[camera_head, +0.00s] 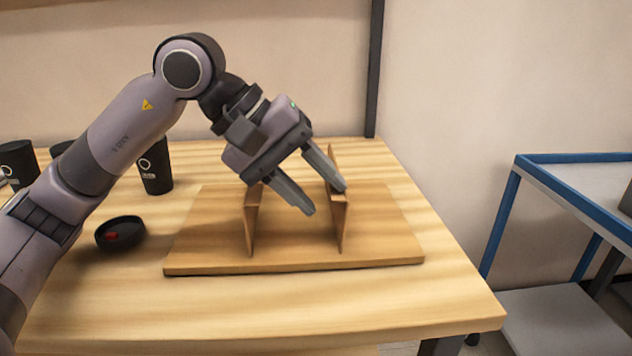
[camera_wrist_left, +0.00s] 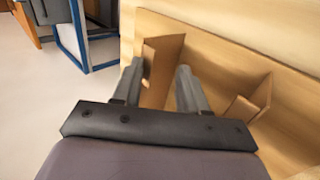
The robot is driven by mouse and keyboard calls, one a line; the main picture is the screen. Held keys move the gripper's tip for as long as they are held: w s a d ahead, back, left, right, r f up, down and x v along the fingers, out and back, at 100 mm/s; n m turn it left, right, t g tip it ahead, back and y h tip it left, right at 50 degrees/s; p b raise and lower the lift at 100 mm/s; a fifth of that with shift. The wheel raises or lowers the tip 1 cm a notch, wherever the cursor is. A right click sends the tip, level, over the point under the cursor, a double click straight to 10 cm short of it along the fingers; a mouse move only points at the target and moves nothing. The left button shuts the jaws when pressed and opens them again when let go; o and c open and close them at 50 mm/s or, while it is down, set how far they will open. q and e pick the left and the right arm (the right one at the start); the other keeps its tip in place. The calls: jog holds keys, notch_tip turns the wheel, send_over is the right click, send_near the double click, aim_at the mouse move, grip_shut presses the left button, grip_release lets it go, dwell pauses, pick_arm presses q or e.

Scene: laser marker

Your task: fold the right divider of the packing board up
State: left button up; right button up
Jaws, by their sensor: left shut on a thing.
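The packing board (camera_head: 390,235) is a flat wooden board on the table. Its right divider (camera_head: 341,232) stands up from the board, roughly upright, with my left gripper (camera_head: 323,198) at its upper part. Its left divider (camera_head: 251,228) also stands up, with clear board between the two. In the left wrist view the right divider (camera_wrist_left: 160,62) shows between the fingers of my left gripper (camera_wrist_left: 160,78), which is shut on it. The left divider (camera_wrist_left: 250,101) shows to the right there. The fingers partly hide the right divider. My right gripper is not in view.
A black dish (camera_head: 121,234) with something red in it sits left of the board on the wooden table (camera_head: 380,310). A black cup (camera_head: 156,172) and other dark cups stand behind my left arm. A blue-framed cart (camera_head: 575,158) is at the right.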

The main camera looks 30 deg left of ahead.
pick_arm(q)
jog(key=p+v, duration=0.1)
jog(key=v, duration=0.5)
jog(key=shift+r, duration=0.35)
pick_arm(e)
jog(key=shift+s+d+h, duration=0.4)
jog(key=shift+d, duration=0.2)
pick_arm(q)
jog(key=shift+s+a, duration=0.1)
